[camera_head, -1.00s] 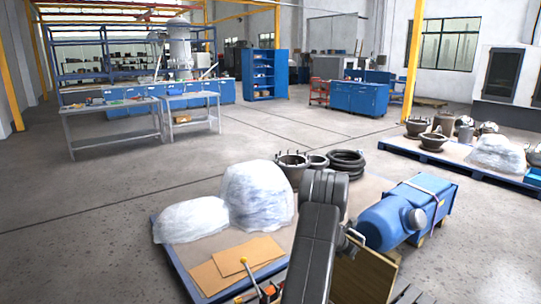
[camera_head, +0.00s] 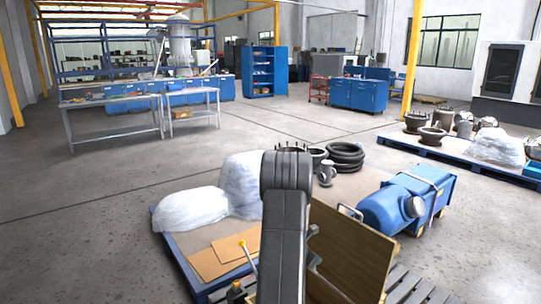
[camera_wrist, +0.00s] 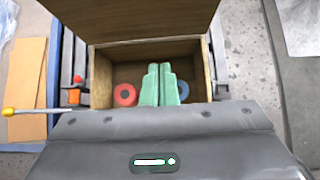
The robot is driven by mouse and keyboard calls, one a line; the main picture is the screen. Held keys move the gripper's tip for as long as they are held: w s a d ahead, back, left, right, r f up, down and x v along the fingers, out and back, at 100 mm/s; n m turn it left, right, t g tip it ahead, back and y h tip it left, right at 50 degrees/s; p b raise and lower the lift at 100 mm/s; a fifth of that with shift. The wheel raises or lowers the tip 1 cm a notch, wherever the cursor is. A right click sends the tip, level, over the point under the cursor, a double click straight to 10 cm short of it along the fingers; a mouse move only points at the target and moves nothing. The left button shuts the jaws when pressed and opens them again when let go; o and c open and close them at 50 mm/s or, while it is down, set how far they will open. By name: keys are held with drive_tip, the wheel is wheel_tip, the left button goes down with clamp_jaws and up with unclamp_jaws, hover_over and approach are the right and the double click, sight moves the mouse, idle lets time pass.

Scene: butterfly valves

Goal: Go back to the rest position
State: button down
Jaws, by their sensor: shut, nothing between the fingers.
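My gripper (camera_wrist: 160,86) shows in the wrist view with its two green fingers together and nothing between them. It is over an open wooden box (camera_wrist: 197,52). Inside the box a red ring-shaped thing (camera_wrist: 125,95) lies left of the fingers and a blue one (camera_wrist: 183,90) lies right of them. In the head view my arm stands in front of the wooden box (camera_head: 350,250), whose raised board shows to the right of the arm. My gripper is hidden behind the arm there.
A blue pallet (camera_head: 178,262) holds wrapped bundles (camera_head: 190,218) and cardboard sheets (camera_head: 215,260). A yellow-tipped lever (camera_wrist: 10,112) stands left of the box. A blue motor-like unit (camera_head: 400,205) lies right of it. Open floor (camera_head: 90,190) spreads at the left.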

drive_tip(key=s+a+f+t+h+b, duration=0.1)
drive_tip(key=s+a+f+h+b, duration=0.1)
drive_tip(key=f+b, duration=0.4)
drive_tip(key=s+a+f+t+h+b, duration=0.2)
drive_tip(key=s+a+f+b, duration=0.2)
drive_tip(key=a+f+b, duration=0.3)
drive_tip(key=s+a+f+t+h+b, duration=0.2)
drive_tip(key=s+a+f+b, duration=0.2)
drive_tip(key=f+b, duration=0.3)
wheel_tip(320, 180, down, 4)
drive_tip(key=shift+a+f+h, duration=0.2)
drive_tip(key=shift+a+h, duration=0.1)
drive_tip(key=shift+h, duration=0.1)
